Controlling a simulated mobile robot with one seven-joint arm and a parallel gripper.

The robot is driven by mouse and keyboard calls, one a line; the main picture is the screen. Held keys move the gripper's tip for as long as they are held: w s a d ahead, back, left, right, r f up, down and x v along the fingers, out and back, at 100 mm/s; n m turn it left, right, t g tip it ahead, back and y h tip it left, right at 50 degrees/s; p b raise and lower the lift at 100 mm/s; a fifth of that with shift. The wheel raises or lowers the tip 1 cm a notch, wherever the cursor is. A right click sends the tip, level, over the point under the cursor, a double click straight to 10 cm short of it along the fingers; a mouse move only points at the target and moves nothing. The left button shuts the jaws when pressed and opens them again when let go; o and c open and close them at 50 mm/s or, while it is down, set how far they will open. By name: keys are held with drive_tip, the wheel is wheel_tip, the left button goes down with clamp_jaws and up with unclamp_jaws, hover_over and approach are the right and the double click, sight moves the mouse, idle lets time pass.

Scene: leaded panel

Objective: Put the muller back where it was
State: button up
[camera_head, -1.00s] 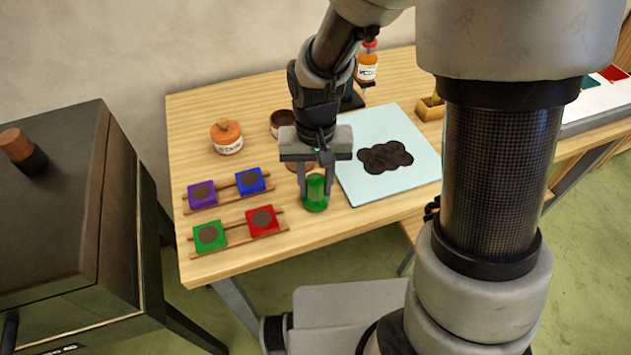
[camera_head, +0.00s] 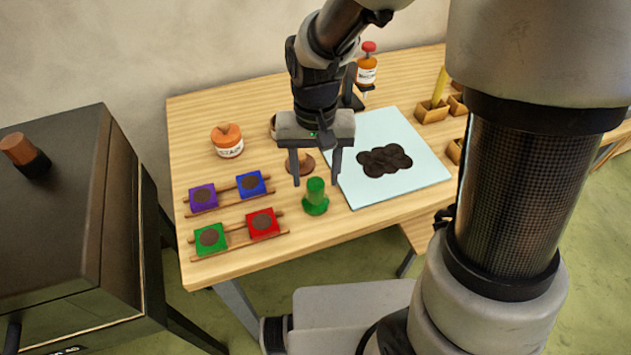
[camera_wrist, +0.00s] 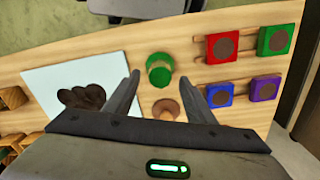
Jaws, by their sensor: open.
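The green muller (camera_head: 315,197) stands upright on the wooden table, just left of the pale glass slab's near-left corner. It also shows in the wrist view (camera_wrist: 159,70). My gripper (camera_head: 315,182) is open and empty, raised above and behind the muller, apart from it. In the wrist view my gripper (camera_wrist: 167,90) has its fingers spread, with the muller beyond their tips. A round brown piece (camera_head: 300,163) with a pale knob lies on the table behind the muller, and it shows between the fingers in the wrist view (camera_wrist: 166,108).
The glass slab (camera_head: 350,190) bears a dark patch (camera_head: 384,160). Purple (camera_head: 203,196), blue (camera_head: 251,183), green (camera_head: 210,238) and red (camera_head: 263,223) blocks sit on wooden rails at left. An orange-lidded jar (camera_head: 227,140) and an orange bottle (camera_head: 367,70) stand farther back. A dark cabinet (camera_head: 60,220) stands left.

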wheel_tip(320, 180, up, 7)
drive_tip(key=s+d+r+t, duration=0.5)
drive_tip(key=s+d+r, duration=0.5)
drive_tip(key=r, duration=0.2)
drive_tip(key=shift+s+d+r+t+p, duration=0.15)
drive_tip(key=shift+d+r+t+p, duration=0.05)
drive_tip(key=shift+d+t+p, duration=0.2)
